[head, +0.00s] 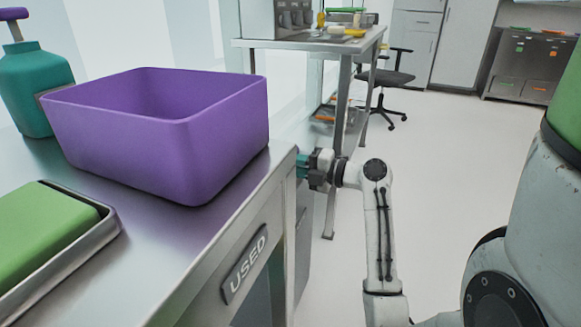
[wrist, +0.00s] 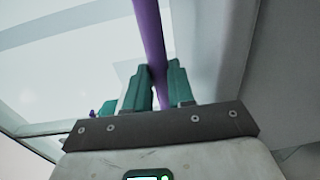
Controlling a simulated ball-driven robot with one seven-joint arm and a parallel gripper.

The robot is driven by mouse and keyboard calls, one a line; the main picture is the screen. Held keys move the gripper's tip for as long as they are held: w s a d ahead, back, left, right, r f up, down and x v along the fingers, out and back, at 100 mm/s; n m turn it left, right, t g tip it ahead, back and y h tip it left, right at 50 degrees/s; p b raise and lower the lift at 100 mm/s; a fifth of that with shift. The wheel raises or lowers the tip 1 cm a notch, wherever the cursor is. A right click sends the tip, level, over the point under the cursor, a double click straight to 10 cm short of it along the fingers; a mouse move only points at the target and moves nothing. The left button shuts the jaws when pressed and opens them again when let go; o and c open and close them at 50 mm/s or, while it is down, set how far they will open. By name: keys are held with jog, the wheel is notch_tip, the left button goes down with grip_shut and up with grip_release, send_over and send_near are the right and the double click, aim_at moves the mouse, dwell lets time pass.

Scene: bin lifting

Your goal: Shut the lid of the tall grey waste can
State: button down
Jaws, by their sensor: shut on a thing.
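My gripper (head: 303,166) is just past the right edge of the steel counter, its teal fingertips partly hidden by the counter corner. In the wrist view my gripper (wrist: 158,72) has its teal fingers closed around a slim purple bar (wrist: 149,28), which runs up out of the picture. A smooth grey surface (wrist: 212,45) lies right of the bar, and a pale, glassy panel (wrist: 70,55) lies left of it. I cannot tell which of these belongs to the waste can. Neither the whole can nor its lid is recognisable in the head view.
The steel counter (head: 165,228) fills the left, with a "USED" label (head: 245,263) on its front. On it stand a purple bin (head: 125,150), a teal bottle (head: 32,88) and a tray (head: 108,232) with a green block. A workbench (head: 300,43) and chair (head: 390,78) stand behind. Floor at right is clear.

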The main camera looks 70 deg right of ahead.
jog(key=shift+s+f, duration=0.1)
jog(key=shift+f, duration=0.65)
jog(key=c, duration=1)
grip_release()
jog(key=s, duration=0.3)
jog(key=s+p, duration=0.1)
jog(key=s, duration=0.3)
jog(key=s+r+p, duration=0.1)
jog(key=s, duration=0.2)
jog(key=shift+s+a, duration=0.35)
